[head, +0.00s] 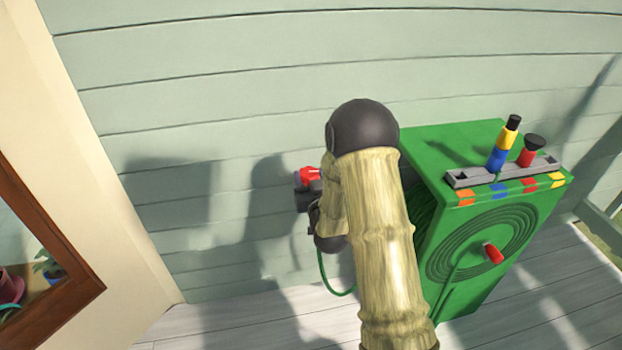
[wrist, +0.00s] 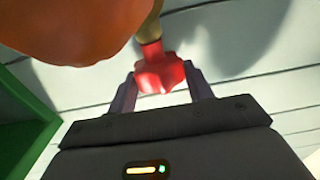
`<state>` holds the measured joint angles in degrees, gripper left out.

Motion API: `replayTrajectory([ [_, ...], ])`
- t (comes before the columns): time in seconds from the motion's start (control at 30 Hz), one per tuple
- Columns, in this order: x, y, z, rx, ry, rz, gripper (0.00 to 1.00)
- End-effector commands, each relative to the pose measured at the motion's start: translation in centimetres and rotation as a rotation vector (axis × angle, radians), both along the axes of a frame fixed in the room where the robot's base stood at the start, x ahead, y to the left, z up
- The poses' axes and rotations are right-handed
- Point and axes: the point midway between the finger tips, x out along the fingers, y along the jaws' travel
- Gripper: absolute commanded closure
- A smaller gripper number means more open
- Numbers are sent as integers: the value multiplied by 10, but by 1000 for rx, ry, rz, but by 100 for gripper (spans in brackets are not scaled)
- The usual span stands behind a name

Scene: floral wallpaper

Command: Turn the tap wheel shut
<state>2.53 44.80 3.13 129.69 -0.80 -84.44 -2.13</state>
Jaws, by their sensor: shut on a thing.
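The red tap wheel (wrist: 158,70) sits between the two fingers of my gripper (wrist: 161,84) in the wrist view. My gripper is shut on the wheel, with one finger at each side of it. A brass-coloured stem (wrist: 152,22) runs up from the wheel to the top edge of the picture. In the head view, a bit of red (head: 309,174) shows at my gripper (head: 305,190), close to the wall. My arm hides most of the tap there, and I cannot tell how far the wheel is turned.
A green hose box (head: 495,245) stands right of my arm, with a grey rack (head: 465,179) of coloured nozzles on top. A green hose (head: 330,285) hangs below my arm. A large orange rounded thing (wrist: 75,28) fills the wrist view's upper left. A brown-framed window (head: 65,275) is at left.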

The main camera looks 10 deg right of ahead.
Motion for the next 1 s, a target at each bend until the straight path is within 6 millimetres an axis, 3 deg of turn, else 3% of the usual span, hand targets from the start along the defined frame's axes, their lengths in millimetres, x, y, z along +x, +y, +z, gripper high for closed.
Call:
replayTrajectory([
  [1.0,5,16,2,1,2,-786,72],
])
